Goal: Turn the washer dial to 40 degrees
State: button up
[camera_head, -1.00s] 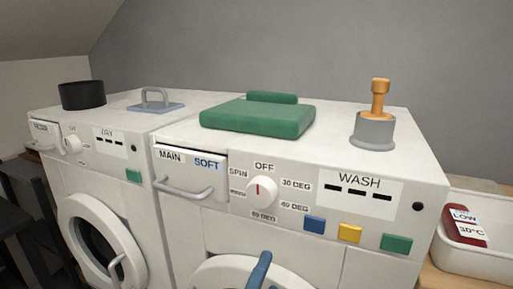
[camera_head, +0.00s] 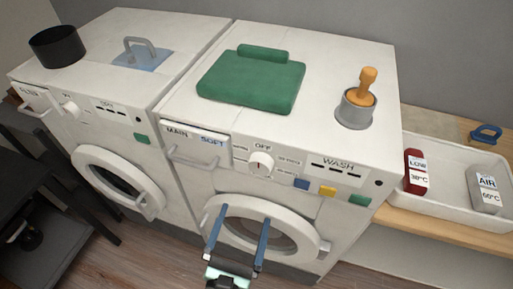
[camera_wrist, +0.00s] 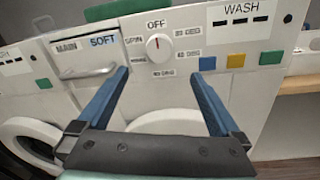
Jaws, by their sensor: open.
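The washer (camera_head: 303,205) is the right-hand white machine, with a panel marked WASH. Its round white dial (camera_head: 260,163) has a red pointer mark that points up toward OFF. In the wrist view the dial (camera_wrist: 159,47) shows above and between my fingers, with labels for SPIN and several temperatures around it. The 40 degree label (camera_wrist: 188,53) is at the dial's lower right. My gripper (camera_head: 240,224) is open and empty, in front of the washer door and below the dial. Its blue fingers are apart from the dial.
The detergent drawer (camera_head: 196,148) with its handle is left of the dial. Blue, yellow and green buttons (camera_head: 328,191) are to its right. The round door (camera_head: 262,228) lies below. A dryer (camera_head: 112,130) stands left, and a white tray (camera_head: 450,203) with tagged items stands right.

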aim_at(259, 169)
jog(key=p+x, duration=0.2)
jog(key=x, duration=1.1)
jog(key=shift+s, duration=0.1)
jog(key=shift+c, duration=0.2)
jog(key=c, duration=1.3)
jog(key=shift+b, duration=0.35)
